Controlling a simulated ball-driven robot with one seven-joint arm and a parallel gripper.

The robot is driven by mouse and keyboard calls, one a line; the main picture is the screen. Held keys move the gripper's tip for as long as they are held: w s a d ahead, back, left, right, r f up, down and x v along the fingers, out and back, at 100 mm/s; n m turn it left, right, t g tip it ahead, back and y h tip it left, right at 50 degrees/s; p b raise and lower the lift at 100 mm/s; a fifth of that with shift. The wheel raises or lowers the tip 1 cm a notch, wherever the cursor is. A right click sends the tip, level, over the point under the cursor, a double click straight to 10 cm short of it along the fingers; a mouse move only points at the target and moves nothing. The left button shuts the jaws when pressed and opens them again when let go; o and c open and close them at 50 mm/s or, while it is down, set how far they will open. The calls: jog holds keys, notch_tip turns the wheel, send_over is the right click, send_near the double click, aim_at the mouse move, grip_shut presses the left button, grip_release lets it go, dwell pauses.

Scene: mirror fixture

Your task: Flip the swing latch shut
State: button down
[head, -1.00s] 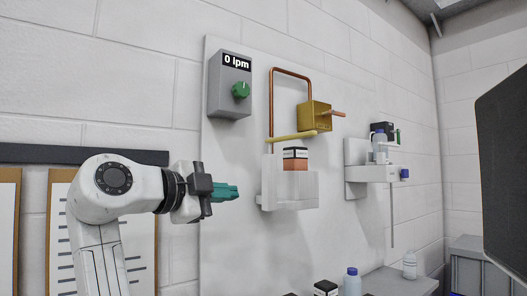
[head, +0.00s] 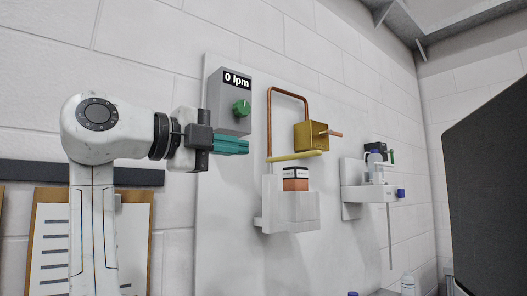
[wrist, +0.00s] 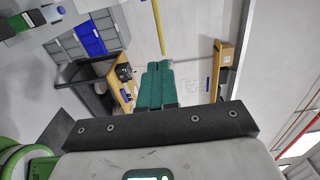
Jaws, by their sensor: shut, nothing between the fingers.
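A pale yellow bar (head: 295,156), which looks like the swing latch, lies nearly level over a white holder (head: 288,212) on the wall panel. A box with a dark and white top and an orange lower part (head: 295,180) sits in the holder under the bar. I cannot tell whether the bar touches the box. My gripper (head: 247,146), with teal fingers, is shut and empty, left of the bar and apart from it in the picture. In the wrist view the shut fingers (wrist: 158,64) point toward the top, and a yellow bar (wrist: 159,27) shows beyond them.
A grey box with a green knob (head: 241,108) and a "0 lpm" display is just above my gripper. A copper pipe (head: 269,125) and a brass block (head: 311,136) are above the holder. A second white fixture (head: 372,190) with bottles is at the right.

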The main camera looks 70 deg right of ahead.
aim_at(300, 156)
jog(key=p+x, duration=0.3)
jog(key=x, duration=1)
jog(key=shift+s+d, duration=0.1)
jog(key=shift+d, duration=0.1)
jog(key=shift+s+d, duration=0.1)
